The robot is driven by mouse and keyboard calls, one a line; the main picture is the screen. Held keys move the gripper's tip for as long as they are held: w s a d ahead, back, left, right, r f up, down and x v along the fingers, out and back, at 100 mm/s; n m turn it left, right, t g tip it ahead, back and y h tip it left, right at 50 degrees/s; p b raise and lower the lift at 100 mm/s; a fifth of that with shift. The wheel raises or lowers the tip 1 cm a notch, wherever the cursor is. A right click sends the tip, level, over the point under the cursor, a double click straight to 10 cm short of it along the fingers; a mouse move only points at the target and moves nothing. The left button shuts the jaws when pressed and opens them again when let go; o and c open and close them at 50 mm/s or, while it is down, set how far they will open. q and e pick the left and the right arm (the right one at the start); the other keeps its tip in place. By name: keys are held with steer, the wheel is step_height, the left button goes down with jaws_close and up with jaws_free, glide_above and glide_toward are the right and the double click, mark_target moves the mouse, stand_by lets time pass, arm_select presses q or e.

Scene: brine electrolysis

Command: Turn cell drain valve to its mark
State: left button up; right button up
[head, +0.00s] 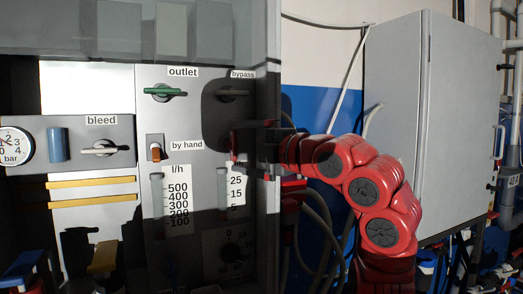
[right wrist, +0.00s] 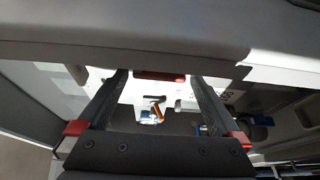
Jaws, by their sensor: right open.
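No label reading drain is legible, so I cannot tell which valve is the cell drain valve. A green lever (head: 162,91) under "outlet" lies level, as does a grey lever (head: 100,151) by "bleed". A dark lever (head: 232,93) under "bypass" is in shadow. My right gripper (head: 238,143) is at the panel's right side, below the bypass lever. In the right wrist view its two fingers (right wrist: 163,85) are spread and hold nothing. A small orange-handled part (right wrist: 156,108) shows beyond them. My left gripper is out of view.
An orange-brown switch (head: 156,152) sits by "by hand". A blue handle (head: 24,264) and a yellow handle (head: 103,257) are low at left. A dark dial (head: 235,247) is below my gripper. A grey cabinet (head: 430,120) and hanging hoses stand to the right.

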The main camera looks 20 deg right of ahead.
steer(key=b+v, duration=0.4)
steer(key=v, duration=1.3)
